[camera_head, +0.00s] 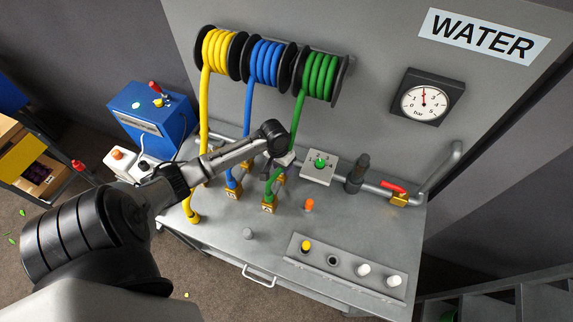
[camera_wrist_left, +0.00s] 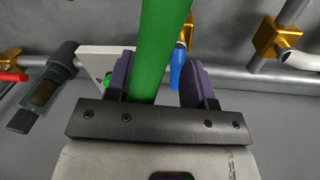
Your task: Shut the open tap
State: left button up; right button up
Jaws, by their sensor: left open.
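My left gripper (camera_head: 285,159) is over the back of the bench by the pipe, next to the green hose (camera_head: 299,118). In the left wrist view its dark purple fingers (camera_wrist_left: 158,85) stand apart, with the green hose (camera_wrist_left: 156,45) running between them in the picture; whether they touch it I cannot tell. Beyond are a brass tap (camera_wrist_left: 274,38) with a white part beside it and a blue handle-like piece (camera_wrist_left: 177,66) below another brass fitting. A brass valve with a red lever (camera_head: 393,187) is on the pipe at right. Which tap is open I cannot tell.
Yellow (camera_head: 204,108) and blue (camera_head: 248,103) hoses hang from wall reels left of the green one. A numbered plate (camera_head: 320,178) with a green knob stands right of the gripper. A gauge (camera_head: 424,102) is on the wall. The bench front holds a strip (camera_head: 345,271) with caps.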

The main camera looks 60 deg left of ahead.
pick_arm(q)
jog(key=w+a+r+n+b, duration=0.1)
jog(key=w+a+n, duration=0.1)
jog(key=w+a, duration=0.3)
jog(key=shift+n+h, duration=0.3)
jog(key=f, duration=0.2)
jog(key=a+f, duration=0.1)
jog(key=f, duration=0.2)
jog(key=shift+s+f, duration=0.1)
jog(key=shift+s, duration=0.1)
jog(key=shift+w+d+f, duration=0.1)
jog(key=shift+f, duration=0.65)
pick_arm(e)
jog(key=shift+s+d+f, duration=0.1)
jog(key=shift+d+f, duration=0.05)
jog(key=shift+f, duration=0.5)
jog(key=shift+s+d+f, duration=0.1)
jog(key=shift+f, duration=0.5)
pick_arm(q)
jog(key=shift+c, duration=0.3)
pick_arm(e)
jog(key=shift+a, duration=0.1)
pick_arm(q)
jog(key=c, duration=0.8)
grip_shut()
